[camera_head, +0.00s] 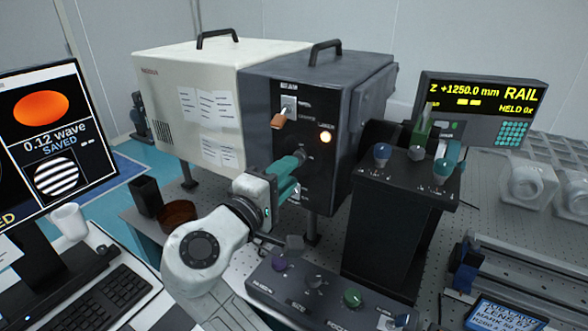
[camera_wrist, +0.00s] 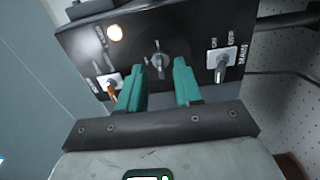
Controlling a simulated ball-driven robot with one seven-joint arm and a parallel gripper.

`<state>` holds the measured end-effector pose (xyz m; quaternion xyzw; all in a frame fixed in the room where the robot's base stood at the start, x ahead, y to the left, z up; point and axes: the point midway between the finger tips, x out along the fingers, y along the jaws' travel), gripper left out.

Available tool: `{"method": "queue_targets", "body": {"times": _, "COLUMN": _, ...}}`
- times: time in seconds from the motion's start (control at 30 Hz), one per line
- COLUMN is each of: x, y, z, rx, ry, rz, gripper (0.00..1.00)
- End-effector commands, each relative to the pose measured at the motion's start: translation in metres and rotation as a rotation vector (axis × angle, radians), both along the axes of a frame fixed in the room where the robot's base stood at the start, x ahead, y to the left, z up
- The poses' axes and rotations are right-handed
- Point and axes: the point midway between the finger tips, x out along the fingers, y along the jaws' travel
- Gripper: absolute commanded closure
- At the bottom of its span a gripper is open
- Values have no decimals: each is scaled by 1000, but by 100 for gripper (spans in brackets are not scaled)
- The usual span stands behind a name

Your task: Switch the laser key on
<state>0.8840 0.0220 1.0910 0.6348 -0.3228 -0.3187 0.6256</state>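The dark laser box (camera_head: 365,90) carries a black control panel that faces my gripper. In the wrist view, a round silver key-like switch (camera_wrist: 158,62) sits mid-panel, just beyond and between my fingertips. My gripper (camera_wrist: 160,66) has its two teal fingers apart, with nothing seen clamped between them. Whether they touch the switch is unclear.
A silver lever switch marked MAIN (camera_wrist: 222,66) is right of the fingers in the wrist view. A black pedestal with several knobs (camera_head: 400,200) stands right of the panel, and a low knob box (camera_head: 330,290) is in front. A brown bowl (camera_head: 178,213) is left of my arm.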

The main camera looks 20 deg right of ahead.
Motion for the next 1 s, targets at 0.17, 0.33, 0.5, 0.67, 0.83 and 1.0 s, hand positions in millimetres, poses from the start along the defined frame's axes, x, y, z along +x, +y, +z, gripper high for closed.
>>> {"method": "queue_targets", "body": {"times": 0.17, "x": -21, "y": 30, "z": -1, "rx": 1, "ry": -1, "rz": 3, "gripper": 66}}
{"method": "queue_targets", "body": {"times": 0.33, "x": -35, "y": 49, "z": -1, "rx": 0, "ry": 0, "rz": 2, "gripper": 66}}
{"method": "queue_targets", "body": {"times": 0.5, "x": -41, "y": 57, "z": -1, "rx": 1, "ry": 1, "rz": -1, "gripper": 66}}
{"method": "queue_targets", "body": {"times": 0.67, "x": -42, "y": 58, "z": 0, "rx": 0, "ry": 0, "rz": -1, "gripper": 66}}
{"method": "queue_targets", "body": {"times": 0.83, "x": -42, "y": 57, "z": 0, "rx": 0, "ry": 0, "rz": -1, "gripper": 66}}
{"method": "queue_targets", "body": {"times": 1.0, "x": -42, "y": 58, "z": 0, "rx": 0, "ry": 0, "rz": 0, "gripper": 66}}
